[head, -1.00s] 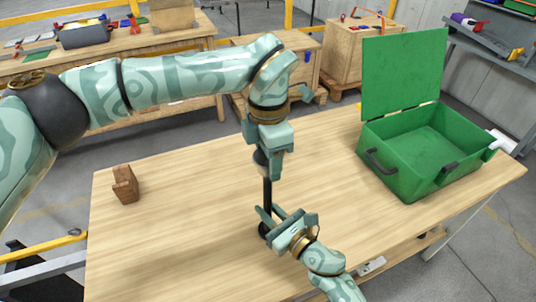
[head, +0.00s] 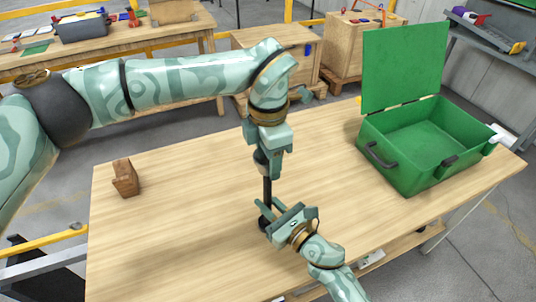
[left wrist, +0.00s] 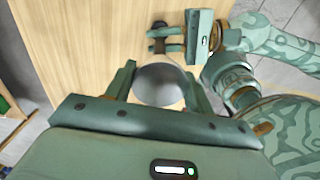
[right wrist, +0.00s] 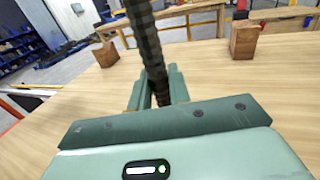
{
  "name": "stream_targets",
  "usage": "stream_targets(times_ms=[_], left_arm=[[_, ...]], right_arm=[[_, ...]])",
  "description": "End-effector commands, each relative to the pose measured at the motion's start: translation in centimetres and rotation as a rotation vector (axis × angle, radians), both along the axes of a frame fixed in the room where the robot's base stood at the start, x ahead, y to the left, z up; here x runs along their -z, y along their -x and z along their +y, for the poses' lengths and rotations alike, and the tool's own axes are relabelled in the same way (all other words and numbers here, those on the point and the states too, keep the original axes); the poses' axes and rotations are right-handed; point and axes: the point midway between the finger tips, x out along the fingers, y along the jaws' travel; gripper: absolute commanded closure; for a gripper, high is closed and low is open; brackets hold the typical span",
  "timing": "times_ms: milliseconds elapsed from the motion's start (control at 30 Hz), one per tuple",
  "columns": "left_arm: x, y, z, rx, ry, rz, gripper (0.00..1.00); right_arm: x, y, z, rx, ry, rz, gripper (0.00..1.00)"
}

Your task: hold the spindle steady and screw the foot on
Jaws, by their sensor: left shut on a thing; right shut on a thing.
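The black threaded spindle (head: 267,186) stands upright over the wooden table. In the right wrist view the spindle (right wrist: 145,45) rises from between my fingers. My right gripper (head: 268,214) is shut on its lower part. A dark round end (head: 264,224) shows just below those fingers. My left gripper (head: 268,168) is above, pointing down, shut on a grey rounded piece that looks like the foot (left wrist: 160,84), at the spindle's upper end. The left gripper hides most of the foot in the head view. I cannot see whether the threads are engaged.
A green case (head: 425,150) with its lid up stands at the table's right. The table (head: 180,240) is clear between the block and my grippers. Other benches and crates stand behind.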

Motion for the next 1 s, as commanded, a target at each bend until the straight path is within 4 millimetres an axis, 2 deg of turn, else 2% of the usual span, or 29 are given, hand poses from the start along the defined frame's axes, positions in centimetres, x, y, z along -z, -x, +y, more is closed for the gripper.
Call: stream_targets(times_ms=[767,867,1000], left_arm=[[1.1,0.0,0.0,0.015,0.000,-0.001,0.79],[1.1,0.0,0.0,0.139,-0.002,-0.002,0.79],[1.0,0.0,0.0,0.551,-0.004,-0.004,0.79]], right_arm=[[0.1,0.0,-0.1,0.001,0.001,0.001,1.00],[0.1,0.0,-0.1,0.001,0.001,0.001,1.00],[0.1,0.0,-0.1,0.001,0.001,0.001,1.00]])
